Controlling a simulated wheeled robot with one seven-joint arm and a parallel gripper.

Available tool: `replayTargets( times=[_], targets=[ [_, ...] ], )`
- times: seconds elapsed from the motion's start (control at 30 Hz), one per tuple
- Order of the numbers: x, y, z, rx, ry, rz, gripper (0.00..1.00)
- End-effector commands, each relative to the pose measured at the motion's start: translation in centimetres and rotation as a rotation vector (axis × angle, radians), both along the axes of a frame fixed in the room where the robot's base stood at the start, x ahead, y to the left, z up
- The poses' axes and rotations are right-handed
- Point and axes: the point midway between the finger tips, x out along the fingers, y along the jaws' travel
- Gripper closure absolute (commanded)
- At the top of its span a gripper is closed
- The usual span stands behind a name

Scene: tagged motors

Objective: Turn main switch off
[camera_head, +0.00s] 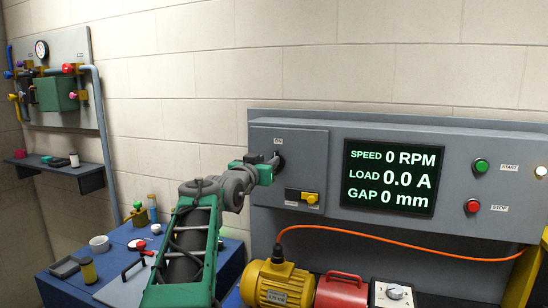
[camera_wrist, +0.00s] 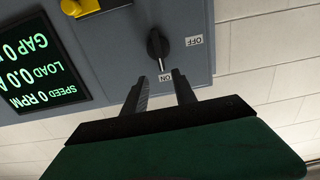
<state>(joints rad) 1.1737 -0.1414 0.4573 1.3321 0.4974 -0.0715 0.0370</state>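The fingertips appear on either side of the handle's ON end, and I see no contact. In the head view my gripper (camera_head: 270,167) is right in front of the switch.
A yellow switch (camera_head: 301,197) sits below on the same panel. The display (camera_head: 390,178) reads 0 RPM, 0.0 A and 0 mm. Green START (camera_head: 481,165) and red STOP (camera_head: 472,206) buttons are at right. A yellow motor (camera_head: 278,284) stands on the bench below.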

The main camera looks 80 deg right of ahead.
Motion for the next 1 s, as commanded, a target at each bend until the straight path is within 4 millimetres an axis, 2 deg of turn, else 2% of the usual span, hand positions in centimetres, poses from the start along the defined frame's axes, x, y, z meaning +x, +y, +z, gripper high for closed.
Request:
replayTargets(
  times=[0.3,0.4,0.7,1.0],
  targets=[
    [-0.4,-5.7,0.4,0.004,0.001,0.002,0.67],
    [-0.5,-6.8,0.3,0.003,0.001,0.003,0.67],
    [-0.4,-7.1,0.0,0.003,0.000,0.005,0.68],
    [-0.4,-7.1,0.0,0.004,0.000,0.006,0.92]
  ],
)
